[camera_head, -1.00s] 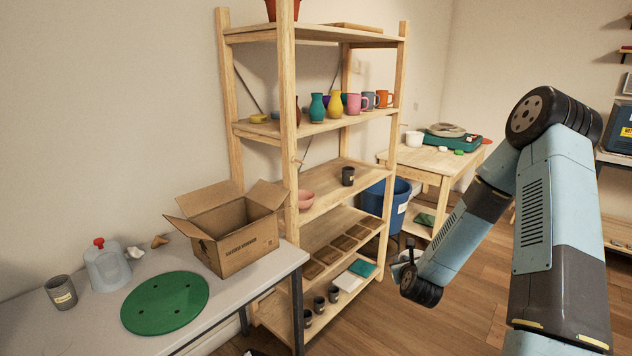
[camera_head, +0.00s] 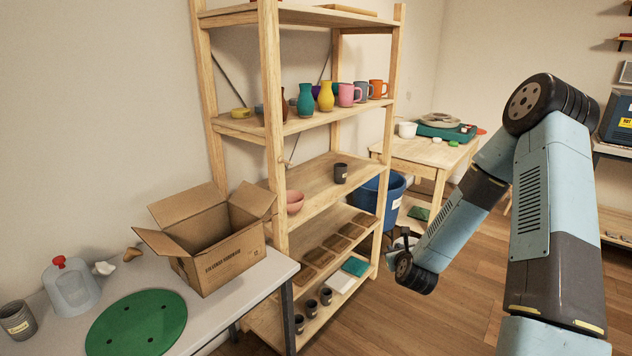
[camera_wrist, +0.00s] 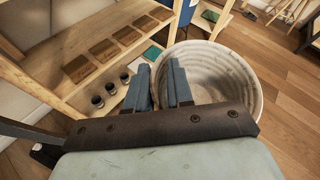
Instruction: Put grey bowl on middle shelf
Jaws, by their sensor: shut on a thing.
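The grey bowl (camera_wrist: 222,75), pale with a wide rim, shows large in the wrist view. My gripper (camera_wrist: 162,72) is shut on the left part of its rim, with the bowl hanging to the right of the fingers over the wooden floor. In the head view I cannot make out the bowl or the fingertips; only my folded arm shows at right. The middle shelf (camera_head: 318,180) of the wooden rack is in the head view, left of my arm. A pink bowl (camera_head: 294,202) and a dark cup (camera_head: 340,173) stand on it, with bare board between them.
Vases and mugs (camera_head: 347,94) fill the shelf above. Brown tiles (camera_head: 335,243) and small dark cups (camera_head: 312,308) are lower down. A front rack post (camera_head: 272,130) stands left of the opening. A table with an open carton (camera_head: 222,262) is at left; a blue bin (camera_head: 395,195) is behind.

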